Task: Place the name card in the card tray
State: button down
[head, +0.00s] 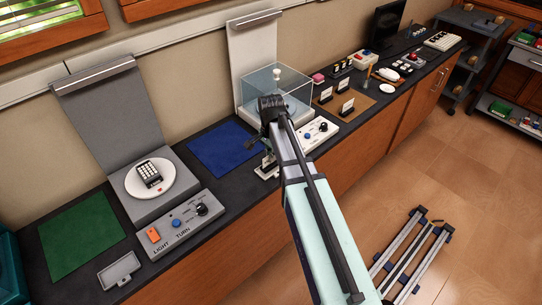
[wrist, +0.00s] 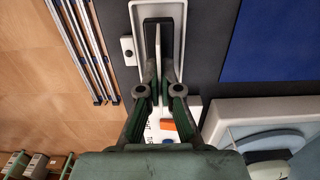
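A pale, rimmed card tray (wrist: 182,48) lies on the dark counter in the wrist view. The name card, a thin pale upright card (wrist: 154,52) with a black base (wrist: 165,24), is within the tray's outline. My gripper (wrist: 156,82) has its fingers close together on either side of the card and looks shut on it. I cannot tell whether the base touches the tray floor. In the head view my gripper (head: 269,160) is low at the counter's front edge, right of the blue mat, and largely hides the card and this tray (head: 265,174).
A clear display case (head: 275,92) and a control box (head: 316,133) stand close to my gripper. Several other name cards (head: 345,107) stand on a brown mat. The blue mat (head: 224,150) is bare. Another grey tray (head: 119,271) lies at the left.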

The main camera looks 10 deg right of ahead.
jog(key=shift+f, duration=0.35)
jog(key=shift+f, duration=0.1)
jog(key=c, duration=1.3)
grip_release()
notch_tip(320, 180, up, 12)
jog(key=shift+r+b, duration=0.15)
jog(key=shift+b, duration=0.9)
